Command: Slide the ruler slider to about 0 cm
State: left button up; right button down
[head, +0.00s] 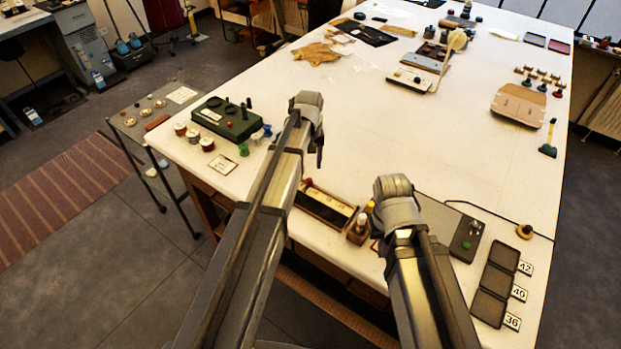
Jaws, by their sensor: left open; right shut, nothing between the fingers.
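No ruler slider can be made out with certainty. A long dark unit with a pale strip along its front edge (322,209) lies at the near table edge between my arms, with a small red-topped piece at its left end; I cannot read any scale on it. My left gripper (319,152) hangs over the table beyond this unit, apart from it; its fingers are small and partly hidden by the arm. My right gripper (394,188) is to the right of the unit, its fingertips hidden behind its own wrist; nothing shows held in it.
A green box (228,118) with spools stands at the left corner. Small bottles (358,232) stand by the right arm. A grey plate (466,238) and dark trays (492,280) with number cards lie at the right. The white table's middle (440,150) is clear.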

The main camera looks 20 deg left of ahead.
aim_at(309, 179)
pick_arm(q)
notch_tip(309, 179, down, 6)
jog(key=b, duration=0.5)
jog(key=shift+f+b, duration=0.25)
jog(key=shift+b, duration=0.15)
pick_arm(e)
notch_tip(309, 179, down, 6)
jog(key=shift+f, duration=0.25)
jog(key=shift+r, duration=0.1)
pick_arm(q)
grip_shut()
